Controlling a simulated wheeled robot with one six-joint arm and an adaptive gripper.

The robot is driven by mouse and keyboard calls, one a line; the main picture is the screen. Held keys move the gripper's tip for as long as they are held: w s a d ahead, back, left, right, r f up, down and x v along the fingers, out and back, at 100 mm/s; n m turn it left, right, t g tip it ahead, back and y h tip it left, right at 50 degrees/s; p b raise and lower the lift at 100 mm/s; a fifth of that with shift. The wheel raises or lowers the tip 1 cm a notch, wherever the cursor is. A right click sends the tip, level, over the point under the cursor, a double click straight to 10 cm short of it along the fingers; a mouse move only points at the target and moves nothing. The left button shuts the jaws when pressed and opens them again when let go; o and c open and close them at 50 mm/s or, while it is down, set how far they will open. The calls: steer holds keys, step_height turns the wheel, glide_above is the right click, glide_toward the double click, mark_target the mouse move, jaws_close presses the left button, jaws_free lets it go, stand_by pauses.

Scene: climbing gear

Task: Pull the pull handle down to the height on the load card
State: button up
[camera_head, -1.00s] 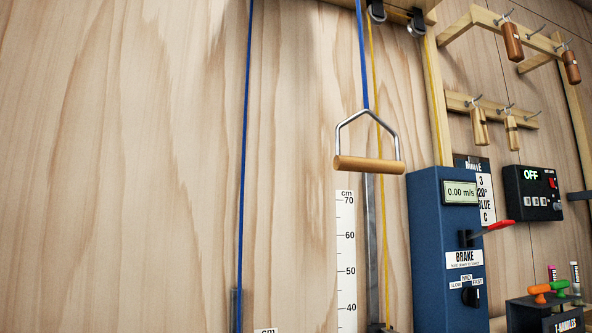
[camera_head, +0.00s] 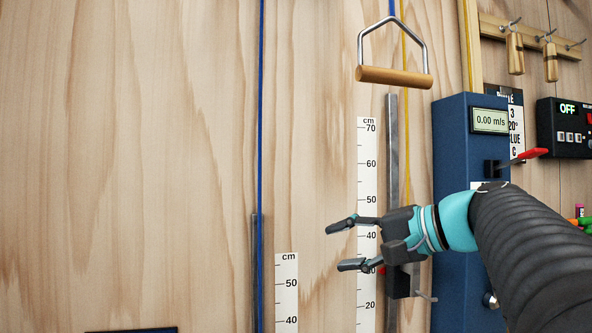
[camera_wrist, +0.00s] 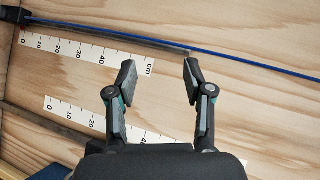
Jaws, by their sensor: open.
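The pull handle (camera_head: 394,77) is a wooden bar on a bent metal frame, hanging from a blue rope (camera_head: 392,8) above the top of the right white cm scale (camera_head: 367,190). The scale's top number is 70. My gripper (camera_head: 343,246) is open and empty, in front of this scale and well below the handle. Its fingers point left. In the wrist view my gripper (camera_wrist: 160,70) has nothing between its fingertips, and the handle is not seen. A card (camera_head: 517,125) reading 3, 20°, BLUE, C is partly hidden behind the blue brake box.
The blue brake box (camera_head: 455,150) with a 0.00 m/s display and red lever (camera_head: 532,153) stands right of the scale. A second blue rope (camera_head: 261,120) and shorter scale (camera_head: 286,295) are left. A vertical metal rail (camera_head: 392,150) runs below the handle.

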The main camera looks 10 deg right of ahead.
steer(key=d+r+t+y, duration=0.3)
steer(key=d+r, duration=0.5)
steer(key=r, duration=0.2)
steer(key=n+y+b, duration=0.2)
steer(key=n+y, duration=0.3)
steer(key=n, duration=0.1)
glide_toward(404, 80)
steer(key=p+x, duration=0.1)
steer(key=x, duration=1.1)
jaws_close()
